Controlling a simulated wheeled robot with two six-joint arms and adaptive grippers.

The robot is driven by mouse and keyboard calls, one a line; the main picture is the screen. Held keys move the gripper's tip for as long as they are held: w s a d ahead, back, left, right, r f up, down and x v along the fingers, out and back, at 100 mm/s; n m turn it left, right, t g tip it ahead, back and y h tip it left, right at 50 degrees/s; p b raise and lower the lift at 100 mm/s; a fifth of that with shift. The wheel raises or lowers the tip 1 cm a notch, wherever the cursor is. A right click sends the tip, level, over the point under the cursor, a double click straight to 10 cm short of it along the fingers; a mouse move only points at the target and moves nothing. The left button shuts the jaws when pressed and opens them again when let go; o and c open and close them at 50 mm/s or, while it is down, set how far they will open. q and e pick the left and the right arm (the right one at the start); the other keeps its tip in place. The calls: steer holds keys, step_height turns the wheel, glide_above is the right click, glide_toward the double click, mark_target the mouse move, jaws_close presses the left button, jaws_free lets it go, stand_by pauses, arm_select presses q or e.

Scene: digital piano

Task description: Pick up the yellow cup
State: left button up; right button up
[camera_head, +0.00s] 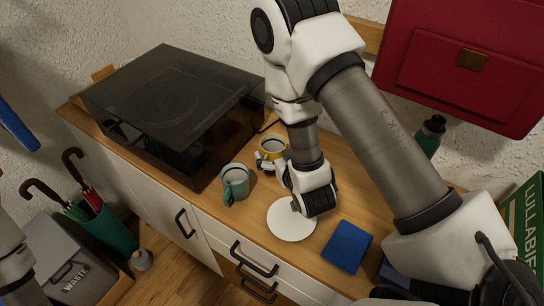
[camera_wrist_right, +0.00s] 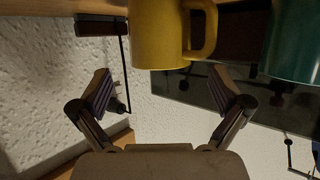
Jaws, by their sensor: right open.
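The yellow cup (camera_head: 272,145) stands on the wooden cabinet top, beside the record player, with its lower part partly hidden by my right gripper. In the right wrist view the yellow cup (camera_wrist_right: 158,35) is at the top middle, with its handle to the right. My right gripper (camera_head: 268,162) is close to the cup on its near side. In the wrist view my right gripper (camera_wrist_right: 167,95) has its fingers spread wide, with nothing between the tips; the cup shows beyond them. My left gripper does not show; only a piece of my left arm shows at the left edge.
A teal cup (camera_head: 235,184) stands close by, and in the wrist view it is at the right (camera_wrist_right: 292,45). A dark-lidded record player (camera_head: 170,95) fills the back left. A white disc (camera_head: 290,222) and a blue book (camera_head: 346,246) lie in front. A green bottle (camera_head: 430,135) stands behind my arm.

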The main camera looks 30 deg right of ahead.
mark_target(269, 140)
steer(key=x, duration=0.3)
steer(key=shift+w, duration=0.1)
steer(key=c, duration=1.3)
steer(key=shift+r, duration=0.1)
